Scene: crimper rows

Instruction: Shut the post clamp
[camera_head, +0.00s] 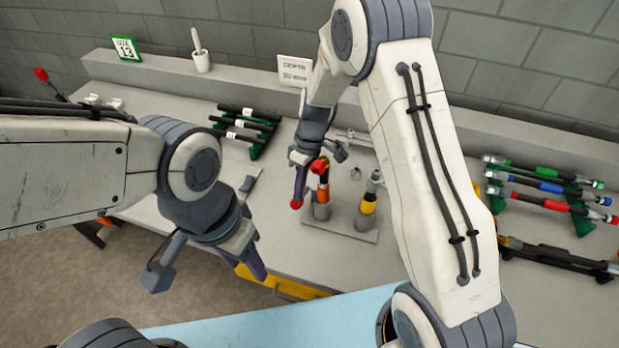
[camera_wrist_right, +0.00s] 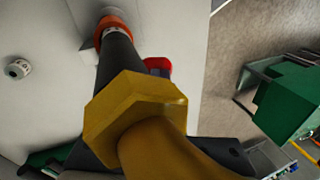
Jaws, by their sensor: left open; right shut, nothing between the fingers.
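A grey plate (camera_head: 345,243) on the bench carries two upright grey posts. The nearer-left post (camera_head: 322,196) has orange bands and a red top; the other post (camera_head: 367,207) has a yellow band. I cannot tell which part is the clamp's moving piece. My right gripper (camera_head: 300,184) is shut and empty, pointing down just left of the red-topped post; contact is unclear. A red bit shows at its tip. The right wrist view shows a yellow hexagonal part (camera_wrist_right: 135,112) on a dark shaft with an orange ring (camera_wrist_right: 113,27). My left gripper (camera_head: 254,262) is open over the front edge.
A rack of dark tools (camera_head: 245,126) stands behind left. Another rack with green, blue and red banded tools (camera_head: 545,188) stands at right. My right arm hides some of the bench.

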